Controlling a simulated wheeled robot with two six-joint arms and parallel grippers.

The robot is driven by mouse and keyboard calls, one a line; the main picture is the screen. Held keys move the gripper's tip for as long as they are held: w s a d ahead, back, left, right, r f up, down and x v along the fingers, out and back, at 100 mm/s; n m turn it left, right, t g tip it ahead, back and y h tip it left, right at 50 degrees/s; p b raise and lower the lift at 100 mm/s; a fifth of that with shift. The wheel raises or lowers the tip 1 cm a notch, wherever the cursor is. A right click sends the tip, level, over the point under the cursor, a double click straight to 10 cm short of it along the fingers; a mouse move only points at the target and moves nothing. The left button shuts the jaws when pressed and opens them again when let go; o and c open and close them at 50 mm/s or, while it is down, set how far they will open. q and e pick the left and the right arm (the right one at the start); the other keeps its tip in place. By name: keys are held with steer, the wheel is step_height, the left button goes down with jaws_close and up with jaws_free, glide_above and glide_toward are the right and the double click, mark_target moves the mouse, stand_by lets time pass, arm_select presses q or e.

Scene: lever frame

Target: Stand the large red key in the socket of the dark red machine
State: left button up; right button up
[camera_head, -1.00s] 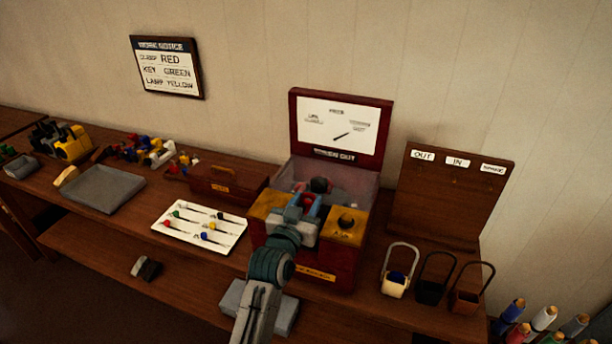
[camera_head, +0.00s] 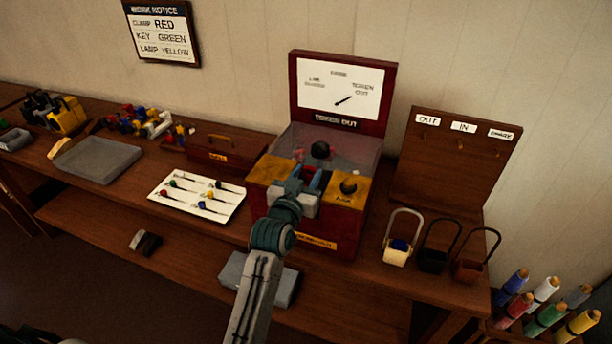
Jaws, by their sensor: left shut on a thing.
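The dark red machine (camera_head: 332,238) stands on the bench, with yellow top plates, a clear cover and an upright panel marked TOKEN OUT. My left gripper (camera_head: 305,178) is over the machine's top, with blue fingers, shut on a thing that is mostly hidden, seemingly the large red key. The socket is hidden behind the gripper and arm. I cannot tell whether the key touches the machine. My right gripper is not in view.
A white tray (camera_head: 188,207) with several small coloured-headed keys lies left of the machine, before a brown box (camera_head: 213,153). Right are three handled holders (camera_head: 397,254) and a brown board (camera_head: 450,165). A grey tray (camera_head: 98,162) lies far left.

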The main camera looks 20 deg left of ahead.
arm_select(q)
steer(key=shift+f, duration=0.4)
steer(key=shift+r, duration=0.15)
steer(key=shift+p, duration=0.3)
stand_by(0.3)
steer(key=shift+f+b, duration=0.75)
steer(key=shift+f, duration=0.5)
steer(key=shift+f+b, duration=0.45)
steer(key=shift+f, duration=0.3)
steer(key=shift+f, duration=0.35)
steer(key=shift+f+b, duration=0.2)
steer(key=shift+b, duration=0.1)
